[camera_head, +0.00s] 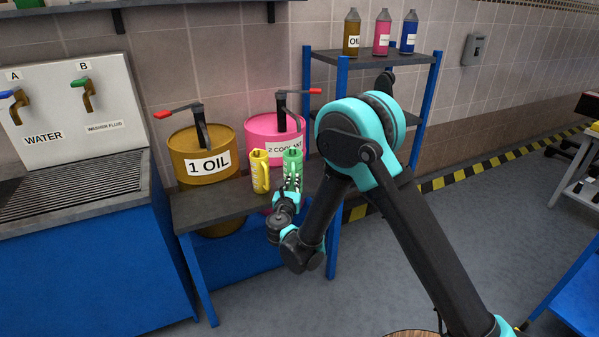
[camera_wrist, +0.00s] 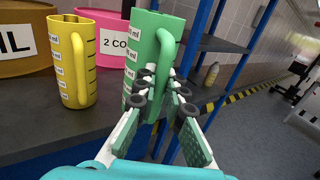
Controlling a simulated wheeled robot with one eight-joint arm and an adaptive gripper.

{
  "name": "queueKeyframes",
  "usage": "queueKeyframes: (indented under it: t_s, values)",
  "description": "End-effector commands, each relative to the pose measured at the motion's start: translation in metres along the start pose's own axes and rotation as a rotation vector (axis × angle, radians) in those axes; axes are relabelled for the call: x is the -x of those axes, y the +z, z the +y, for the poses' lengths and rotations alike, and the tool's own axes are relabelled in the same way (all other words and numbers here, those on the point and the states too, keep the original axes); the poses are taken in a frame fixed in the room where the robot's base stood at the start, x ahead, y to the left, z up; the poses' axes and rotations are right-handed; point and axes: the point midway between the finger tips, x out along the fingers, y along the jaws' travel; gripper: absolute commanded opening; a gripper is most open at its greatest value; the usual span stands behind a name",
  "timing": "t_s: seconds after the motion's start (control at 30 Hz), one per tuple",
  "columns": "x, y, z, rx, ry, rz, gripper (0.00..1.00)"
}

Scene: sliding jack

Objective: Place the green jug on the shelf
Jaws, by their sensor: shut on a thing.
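The green jug (camera_head: 292,157) stands upright at the right end of the dark bench, in front of the pink drum. It also shows large in the wrist view (camera_wrist: 143,48), its handle turned toward me. My gripper (camera_head: 291,186) is shut on the jug's handle; its fingers (camera_wrist: 158,92) close around the lower handle in the wrist view. The gripper hides the jug's base, so I cannot tell whether it touches the bench. The shelf (camera_head: 420,57) has blue posts and dark boards, and stands behind and right of the jug. My arm covers part of its lower boards.
A yellow jug (camera_head: 260,171) stands close left of the green one on the bench (camera_head: 205,208). Behind are the brown oil drum (camera_head: 190,145) and pink coolant drum (camera_head: 262,135) with red-tipped levers. Several bottles (camera_head: 382,34) stand on the shelf's top board; its right end is clear.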

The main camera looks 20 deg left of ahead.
Motion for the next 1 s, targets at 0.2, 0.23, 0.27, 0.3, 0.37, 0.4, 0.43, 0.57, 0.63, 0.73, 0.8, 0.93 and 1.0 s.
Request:
queueKeyframes:
  t_s: [0.2,0.23,0.27,0.3,0.37,0.4,0.43,0.57,0.63,0.73,0.8,0.93,1.0]
  values:
    - [-0.056,0.0,-0.002,0.0,-0.005,0.0,0.0]
    - [-0.064,0.0,-0.002,0.0,-0.005,0.0,0.0]
    - [-0.071,0.0,-0.001,0.0,-0.004,0.0,0.0]
    - [-0.081,0.0,-0.002,0.0,-0.005,0.0,0.0]
    - [-0.095,0.0,-0.002,0.0,-0.004,0.0,0.0]
    - [-0.104,0.0,-0.001,0.0,-0.004,0.0,0.0]
    - [-0.111,0.0,-0.002,0.0,-0.005,0.0,0.0]
    - [-0.132,0.0,-0.001,0.0,-0.003,0.0,0.0]
    - [-0.139,0.001,-0.001,0.0,-0.003,0.0,0.0]
    - [-0.144,0.001,-0.001,0.0,-0.002,0.0,0.0]
    - [-0.148,0.0,-0.001,0.0,-0.002,0.0,0.0]
    - [-0.157,-0.006,0.0,0.0,-0.001,0.0,0.0]
    - [-0.157,-0.018,0.0,0.0,-0.001,0.0,0.0]
